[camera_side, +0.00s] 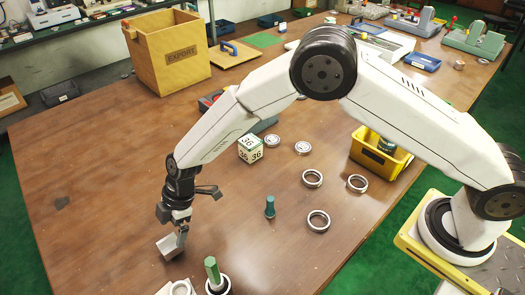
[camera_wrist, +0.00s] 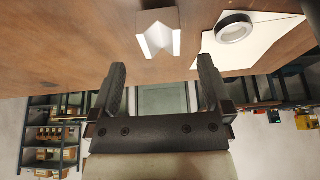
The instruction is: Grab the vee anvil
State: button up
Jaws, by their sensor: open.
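The vee anvil (camera_side: 169,247) is a small light grey metal block with a V notch. It is on the wooden table near the front left edge in the side view. In the wrist view the vee anvil (camera_wrist: 158,36) sits ahead of the fingers, its bright notch faces towards me. My gripper (camera_side: 182,238) points down right beside the block in the side view. In the wrist view my gripper (camera_wrist: 160,75) is open, its two dark fingers spread apart with nothing between them. I cannot tell whether a finger touches the block.
A ring (camera_wrist: 234,28) lies on a white sheet (camera_wrist: 270,30) right of the anvil. A green hexagonal post (camera_side: 212,270) stands close by at the front. A teal peg (camera_side: 270,207), loose rings (camera_side: 318,220) and a numbered cube (camera_side: 250,149) are farther right.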

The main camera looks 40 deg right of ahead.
aim_at(168, 247)
jog(key=shift+x, duration=0.95)
jog(key=shift+f, duration=0.1)
jog(key=shift+x, duration=2.55)
jog(key=shift+a, duration=0.1)
grip_shut()
